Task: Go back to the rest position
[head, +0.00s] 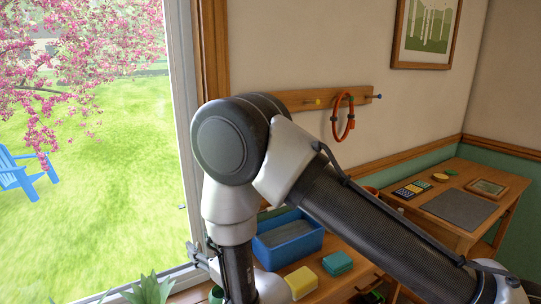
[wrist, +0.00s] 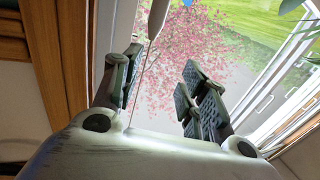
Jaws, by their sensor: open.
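My gripper (wrist: 160,82) shows in the wrist view with its two dark padded fingers spread apart. Nothing is held between them. Behind the fingers are the window and pink blossom outside. In the head view my arm bends at a high elbow in the middle, and its dark forearm slopes down to the lower right corner. The gripper itself is out of sight in the head view. No piano can be made out.
Below my arm are a blue bin (head: 275,246), a yellow box (head: 301,282) and a teal box (head: 338,263). A red loop (head: 336,130) hangs on a wall peg rail (head: 298,101). A desk (head: 516,194) stands at right, a window (head: 182,110) at left. A plant (head: 148,289) is at bottom left.

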